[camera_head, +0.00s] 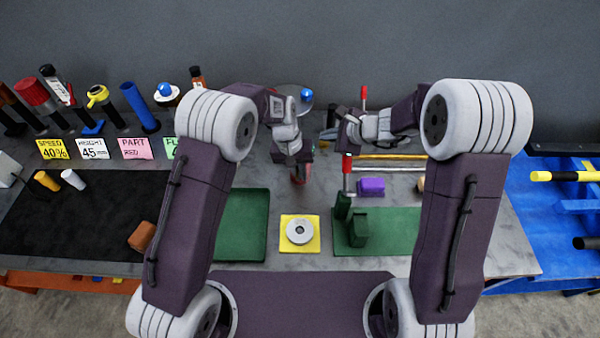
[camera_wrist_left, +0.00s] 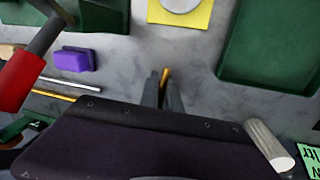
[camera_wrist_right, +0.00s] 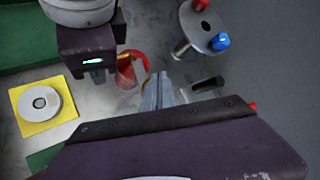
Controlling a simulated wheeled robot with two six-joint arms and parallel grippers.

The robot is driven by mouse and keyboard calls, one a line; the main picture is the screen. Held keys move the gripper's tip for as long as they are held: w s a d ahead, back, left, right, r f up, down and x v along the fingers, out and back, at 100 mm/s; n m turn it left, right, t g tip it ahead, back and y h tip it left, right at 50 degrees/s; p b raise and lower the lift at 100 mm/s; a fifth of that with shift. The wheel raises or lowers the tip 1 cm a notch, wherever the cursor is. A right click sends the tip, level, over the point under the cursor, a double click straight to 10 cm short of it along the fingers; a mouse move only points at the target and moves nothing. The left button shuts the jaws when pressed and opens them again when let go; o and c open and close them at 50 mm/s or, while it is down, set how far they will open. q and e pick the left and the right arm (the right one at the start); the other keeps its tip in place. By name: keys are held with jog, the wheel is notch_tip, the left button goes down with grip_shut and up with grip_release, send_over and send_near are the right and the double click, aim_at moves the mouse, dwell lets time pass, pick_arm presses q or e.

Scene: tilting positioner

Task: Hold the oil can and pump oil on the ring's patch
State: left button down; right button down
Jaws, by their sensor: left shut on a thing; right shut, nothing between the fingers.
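The oil can (camera_head: 300,175) is red and small, mostly hidden under my left gripper (camera_head: 296,162) in the head view. In the right wrist view the red can (camera_wrist_right: 127,74) shows a yellow curved part beside my left gripper. My left gripper is shut on it; in the left wrist view a brass-coloured tip shows just past the fingers (camera_wrist_left: 163,92). The grey ring (camera_head: 300,230) lies flat on a yellow pad (camera_head: 286,246), nearer than the can and apart from it. Its patch cannot be made out. My right gripper (camera_head: 328,133) is shut and empty, to the right of the can.
Green blocks (camera_head: 357,232) stand on a green plate right of the ring, with a purple block (camera_head: 371,187) behind. A red-tipped lever (camera_head: 347,165) rises there. A green tray (camera_head: 242,225) lies to the left.

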aim_at(326, 145)
notch_tip(326, 145, up, 6)
dwell(0.5)
dwell(2.2)
jog(key=shift+f, duration=3)
jog(key=shift+f, duration=0.1)
jog(key=shift+f, duration=0.75)
dwell(0.4)
jog(key=shift+r, duration=0.85)
